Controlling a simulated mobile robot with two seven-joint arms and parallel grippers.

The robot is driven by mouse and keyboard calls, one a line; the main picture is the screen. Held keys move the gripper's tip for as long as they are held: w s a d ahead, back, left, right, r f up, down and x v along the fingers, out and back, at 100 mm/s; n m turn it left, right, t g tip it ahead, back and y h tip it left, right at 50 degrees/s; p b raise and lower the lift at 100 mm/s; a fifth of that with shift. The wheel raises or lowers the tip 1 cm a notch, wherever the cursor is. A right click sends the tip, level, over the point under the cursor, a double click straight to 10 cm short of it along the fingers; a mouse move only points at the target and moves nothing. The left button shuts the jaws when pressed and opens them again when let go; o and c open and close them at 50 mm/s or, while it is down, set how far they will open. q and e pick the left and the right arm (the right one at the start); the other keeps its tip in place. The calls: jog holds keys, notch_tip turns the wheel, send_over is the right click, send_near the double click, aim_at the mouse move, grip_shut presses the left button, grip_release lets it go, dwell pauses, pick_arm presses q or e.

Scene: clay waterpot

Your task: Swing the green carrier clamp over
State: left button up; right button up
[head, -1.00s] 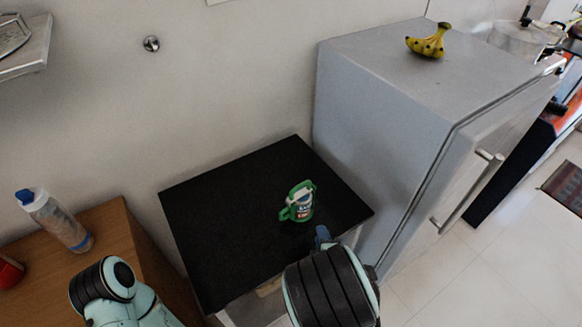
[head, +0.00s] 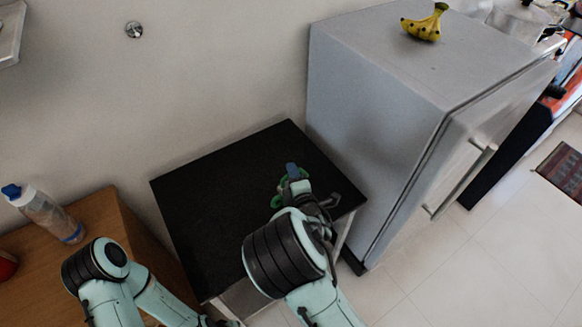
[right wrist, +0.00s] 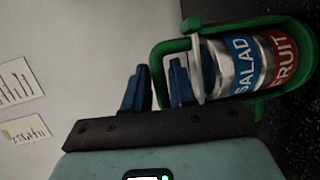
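The green carrier (right wrist: 215,28) is a loop-handled frame around a can (right wrist: 245,65) labelled "FRUIT SALAD" in the right wrist view. A pale clamp-like piece lies across the can's near end. My right gripper (right wrist: 158,90) has its blue fingers apart, with the green handle bar between them; contact is not clear. In the head view my right gripper (head: 292,172) is over the carrier (head: 278,188) on the black-topped table (head: 220,220), hiding most of it and the can. My left arm is low at the left; its fingers are not seen.
The grey fridge (head: 375,95) stands close to the right of the table, with bananas (head: 425,24) on top. A wall is behind. A wooden table (head: 95,225) at the left bears a bottle (head: 45,212). The black top is clear left of my right gripper.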

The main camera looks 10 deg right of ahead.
jog(key=shift+x, duration=1.2)
jog(key=shift+s, duration=0.1)
grip_shut()
